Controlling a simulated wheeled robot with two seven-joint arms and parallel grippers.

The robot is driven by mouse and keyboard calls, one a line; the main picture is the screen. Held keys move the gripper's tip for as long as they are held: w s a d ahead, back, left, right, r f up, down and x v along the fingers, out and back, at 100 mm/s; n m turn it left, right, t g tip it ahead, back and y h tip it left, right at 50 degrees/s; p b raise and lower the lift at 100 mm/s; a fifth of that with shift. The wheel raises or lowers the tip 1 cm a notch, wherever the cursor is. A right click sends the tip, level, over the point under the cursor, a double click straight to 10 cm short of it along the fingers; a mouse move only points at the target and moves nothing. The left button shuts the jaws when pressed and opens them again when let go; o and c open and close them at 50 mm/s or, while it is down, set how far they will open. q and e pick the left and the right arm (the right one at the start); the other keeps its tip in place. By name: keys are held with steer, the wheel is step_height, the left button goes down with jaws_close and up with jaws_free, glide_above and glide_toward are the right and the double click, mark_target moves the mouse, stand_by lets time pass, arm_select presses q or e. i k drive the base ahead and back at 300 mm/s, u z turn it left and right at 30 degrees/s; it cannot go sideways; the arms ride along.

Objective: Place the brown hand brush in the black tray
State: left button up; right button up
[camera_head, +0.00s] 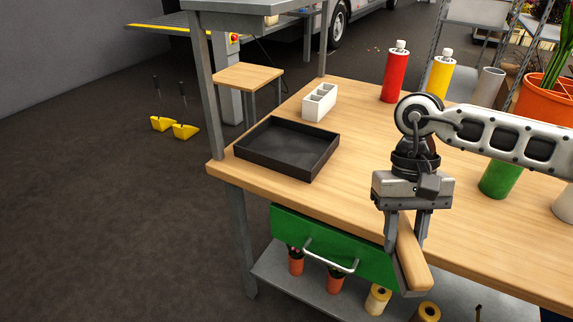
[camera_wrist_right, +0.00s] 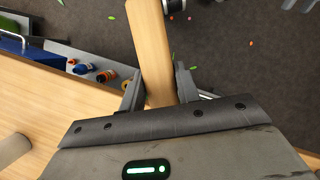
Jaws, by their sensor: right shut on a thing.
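The brown hand brush (camera_head: 412,260) is a light wooden bar with a dark edge along its lower side. My right gripper (camera_head: 405,237) is shut on it and holds it at the table's front edge, at the right of the head view. In the right wrist view the brush (camera_wrist_right: 152,50) runs up between the two fingers (camera_wrist_right: 158,90). The black tray (camera_head: 287,148) is a shallow square tray, empty, on the left end of the wooden table, to the left of the brush and apart from it. My left gripper is not in view.
The wooden table (camera_head: 345,180) is clear between tray and gripper. A white divided holder (camera_head: 320,102) stands behind the tray. A red bottle (camera_head: 395,75), a yellow bottle (camera_head: 440,78) and a green pot (camera_head: 500,178) stand farther right. A metal post rises beside the table's left end.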

mark_target(288, 149)
steer(key=u, duration=0.55)
steer(key=i, duration=1.05)
steer(key=u, duration=0.1)
